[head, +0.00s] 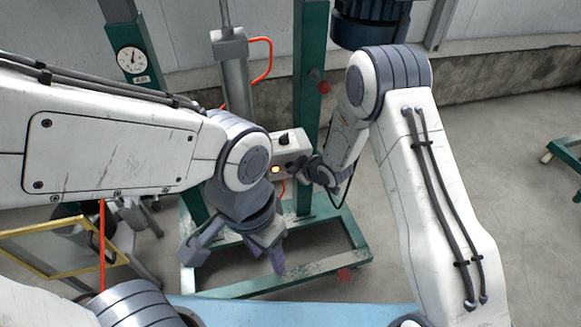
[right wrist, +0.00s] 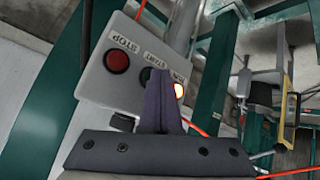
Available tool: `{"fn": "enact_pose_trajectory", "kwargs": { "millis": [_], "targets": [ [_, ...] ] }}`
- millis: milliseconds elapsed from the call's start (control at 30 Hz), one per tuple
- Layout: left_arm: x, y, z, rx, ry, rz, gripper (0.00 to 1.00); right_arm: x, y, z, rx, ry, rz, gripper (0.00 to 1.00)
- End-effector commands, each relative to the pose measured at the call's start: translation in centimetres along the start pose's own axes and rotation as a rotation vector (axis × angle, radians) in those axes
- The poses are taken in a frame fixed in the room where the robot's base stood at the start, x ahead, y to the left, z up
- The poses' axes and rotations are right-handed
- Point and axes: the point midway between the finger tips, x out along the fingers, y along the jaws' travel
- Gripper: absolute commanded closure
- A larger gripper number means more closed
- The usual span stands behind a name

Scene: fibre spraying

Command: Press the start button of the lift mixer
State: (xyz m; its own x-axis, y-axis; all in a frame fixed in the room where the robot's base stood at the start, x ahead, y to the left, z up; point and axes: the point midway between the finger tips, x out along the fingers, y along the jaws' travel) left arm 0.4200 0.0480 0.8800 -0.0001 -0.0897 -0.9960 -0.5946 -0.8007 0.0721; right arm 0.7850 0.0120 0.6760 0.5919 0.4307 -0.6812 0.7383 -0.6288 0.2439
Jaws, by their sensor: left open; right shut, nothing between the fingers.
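The lift mixer's pale control box (head: 291,148) is on the green frame in the middle of the head view. In the right wrist view the box (right wrist: 100,85) shows a red button (right wrist: 117,61) under a STOP label, a START label, and a lit lamp (right wrist: 179,90). The green start button (right wrist: 145,75) is mostly hidden behind my fingers. My right gripper (right wrist: 157,72) is shut and empty, its tips over the start button; I cannot tell whether they touch. In the head view it (head: 305,171) is at the box's right side. My left gripper (head: 238,256) is open and empty, below the box.
The mixer's green base frame (head: 355,255) stands on the concrete floor. A blue motor (head: 370,22) is at the top. A gauge (head: 132,60) is on a green post at left. A yellow frame (head: 40,228) stands lower left. Floor at right is mostly clear.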

Motion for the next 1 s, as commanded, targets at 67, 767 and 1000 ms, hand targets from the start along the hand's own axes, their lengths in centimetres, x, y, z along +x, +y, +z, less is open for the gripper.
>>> {"fn": "enact_pose_trajectory", "kwargs": {
  "millis": [67,767,1000],
  "targets": [
    [0.0,0.0,0.0,0.0,0.0,0.0,0.5,0.0,0.0,-0.1,0.0,0.002,0.001,1.0],
    [0.2,0.0,0.0,0.0,0.0,0.0,0.5,-1.2,-0.8,0.8,0.0,0.001,0.001,1.0],
    [0.2,0.0,0.0,0.0,0.0,0.0,0.5,-1.2,-0.9,0.9,0.001,0.001,0.001,1.0]
  ]
}}
